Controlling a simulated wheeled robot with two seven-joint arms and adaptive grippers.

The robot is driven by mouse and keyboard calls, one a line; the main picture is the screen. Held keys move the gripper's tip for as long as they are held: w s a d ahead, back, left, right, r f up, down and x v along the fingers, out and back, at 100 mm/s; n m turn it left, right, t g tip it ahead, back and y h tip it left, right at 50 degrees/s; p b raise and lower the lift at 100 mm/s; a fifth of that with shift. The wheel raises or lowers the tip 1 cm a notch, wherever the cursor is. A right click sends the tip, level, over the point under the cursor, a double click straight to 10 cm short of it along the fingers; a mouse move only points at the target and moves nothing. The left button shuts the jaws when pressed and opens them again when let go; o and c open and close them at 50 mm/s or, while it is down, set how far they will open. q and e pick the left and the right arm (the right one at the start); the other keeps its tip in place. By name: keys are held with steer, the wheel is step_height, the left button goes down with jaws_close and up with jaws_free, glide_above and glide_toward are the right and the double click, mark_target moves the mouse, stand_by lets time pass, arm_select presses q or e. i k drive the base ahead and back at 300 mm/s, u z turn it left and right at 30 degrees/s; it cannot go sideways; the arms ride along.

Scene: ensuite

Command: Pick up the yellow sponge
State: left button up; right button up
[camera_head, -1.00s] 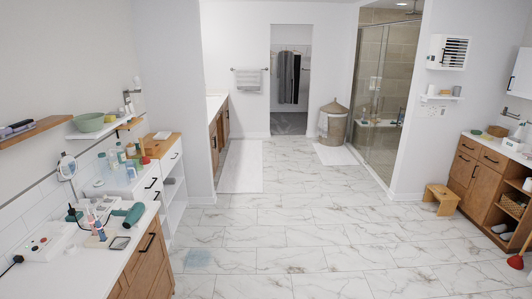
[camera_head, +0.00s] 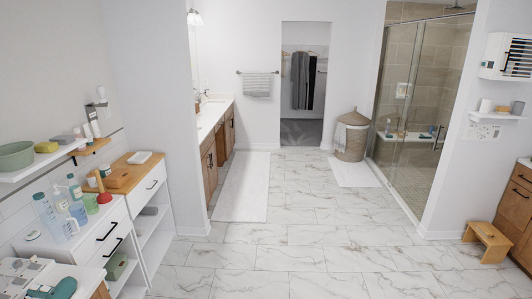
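A small yellow block that looks like the sponge (camera_head: 46,147) lies on the white wall shelf (camera_head: 50,161) at the left. It sits just right of a green bowl (camera_head: 15,155), with a grey item (camera_head: 64,140) beyond it. Neither of my grippers is in view.
Below the shelf, a white cabinet (camera_head: 105,230) holds bottles, a jug (camera_head: 65,226) and a red plunger (camera_head: 104,197). A white counter with a green hair dryer (camera_head: 60,288) is at the near left. A wooden stool (camera_head: 487,237) stands right. The marble floor (camera_head: 300,245) between is clear.

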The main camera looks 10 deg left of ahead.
mark_target(48, 147)
steer(key=u, duration=0.2)
steer(key=i, duration=1.85)
steer(key=u, duration=1)
steer(key=i, duration=1.05)
steer(key=u, duration=1.8)
steer(key=i, duration=0.85)
steer(key=u, duration=0.5)
